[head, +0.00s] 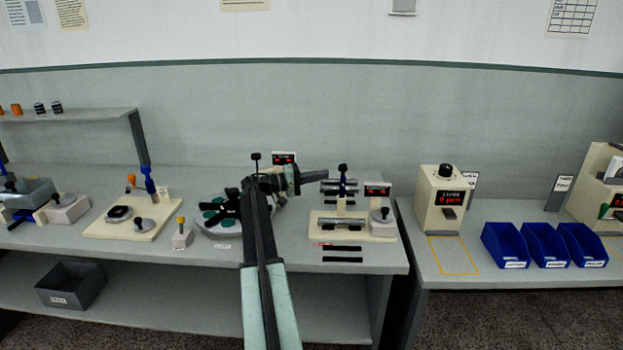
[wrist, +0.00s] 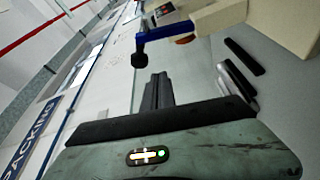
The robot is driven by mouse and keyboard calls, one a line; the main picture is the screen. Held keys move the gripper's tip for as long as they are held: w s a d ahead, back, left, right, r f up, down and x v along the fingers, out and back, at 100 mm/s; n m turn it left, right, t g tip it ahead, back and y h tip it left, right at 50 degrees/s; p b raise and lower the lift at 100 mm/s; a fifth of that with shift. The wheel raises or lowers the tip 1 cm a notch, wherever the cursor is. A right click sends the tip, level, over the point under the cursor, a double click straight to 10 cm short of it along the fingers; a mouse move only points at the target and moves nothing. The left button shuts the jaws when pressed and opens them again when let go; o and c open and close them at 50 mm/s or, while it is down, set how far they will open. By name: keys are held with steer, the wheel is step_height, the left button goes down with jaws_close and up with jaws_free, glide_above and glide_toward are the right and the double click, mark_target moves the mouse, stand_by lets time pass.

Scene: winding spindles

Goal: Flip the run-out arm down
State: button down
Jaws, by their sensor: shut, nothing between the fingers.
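The blue run-out arm (head: 342,187) stands upright at the cream fixture right of my gripper in the head view, with a black knob (head: 342,167) at its top. In the wrist view the blue arm (wrist: 165,32) reaches out from a cream block, and its black knob (wrist: 140,60) shows just beyond my fingertips. My gripper (head: 318,176) is shut and empty, pointing right toward the arm. Its closed fingers (wrist: 157,90) appear apart from the knob, though the exact gap cannot be told.
The fixture's cream base plate (head: 325,232) carries a small display and a grey round part. Dark bars (head: 342,260) lie on the bench in front. A cream machine (head: 441,205) and blue bins (head: 505,245) stand on the right bench. Another fixture (head: 110,228) stands left.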

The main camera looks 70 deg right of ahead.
mark_target(342, 182)
steer(key=s, duration=0.3)
steer(key=s+a, duration=0.1)
steer(key=shift+s+f, duration=0.25)
steer(key=shift+s, duration=0.15)
steer(key=shift+w+b, duration=0.1)
steer(key=shift+b, duration=0.25)
